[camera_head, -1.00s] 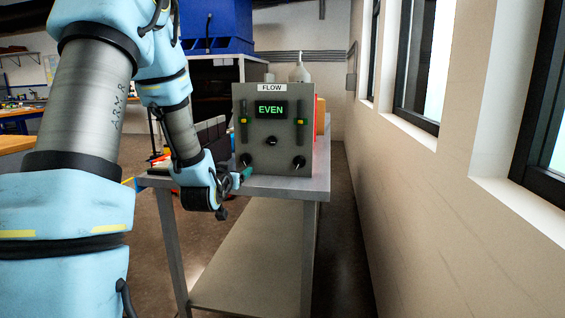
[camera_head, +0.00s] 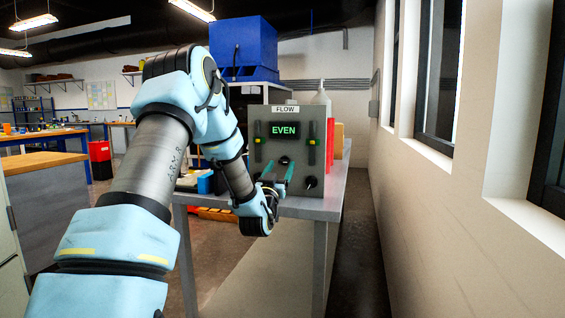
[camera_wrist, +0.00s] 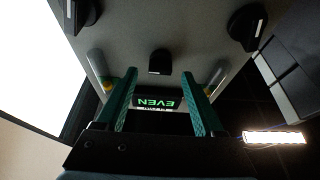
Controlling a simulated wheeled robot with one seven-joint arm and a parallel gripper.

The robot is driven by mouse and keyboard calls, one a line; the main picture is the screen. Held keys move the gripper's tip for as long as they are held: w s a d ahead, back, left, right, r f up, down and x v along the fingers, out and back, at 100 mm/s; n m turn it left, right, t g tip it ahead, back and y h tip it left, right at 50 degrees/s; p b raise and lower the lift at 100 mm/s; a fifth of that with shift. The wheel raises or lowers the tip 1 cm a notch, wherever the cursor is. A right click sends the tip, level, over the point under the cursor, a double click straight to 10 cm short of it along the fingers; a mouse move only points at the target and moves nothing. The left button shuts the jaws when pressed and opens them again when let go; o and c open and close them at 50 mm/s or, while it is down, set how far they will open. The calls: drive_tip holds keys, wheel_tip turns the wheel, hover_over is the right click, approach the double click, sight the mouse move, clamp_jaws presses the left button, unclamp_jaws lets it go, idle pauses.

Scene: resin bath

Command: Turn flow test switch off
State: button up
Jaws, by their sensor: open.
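The grey control box labelled FLOW (camera_head: 305,150) stands on the bench, its green display (camera_head: 285,130) reading EVEN. My gripper (camera_head: 281,168) is open in front of the lower face and hides the lower left knob in the head view. In the wrist view the box appears upside down. The middle knob (camera_wrist: 160,62) shows beyond and between my green fingertips (camera_wrist: 161,78), with nothing gripped. No knob is labelled legibly as the flow test switch.
The box stands on a grey metal bench (camera_head: 332,205) near its front edge. A white bottle (camera_head: 320,96) and a red object (camera_head: 331,140) are at the box. A blue bin (camera_head: 244,50) stands behind. A wall with windows (camera_head: 420,190) runs along the right, with floor between.

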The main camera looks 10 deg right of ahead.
sight(284, 161)
drive_tip(key=shift+x, duration=1.3)
drive_tip(key=shift+c, duration=0.3)
drive_tip(key=shift+a, duration=0.1)
clamp_jaws()
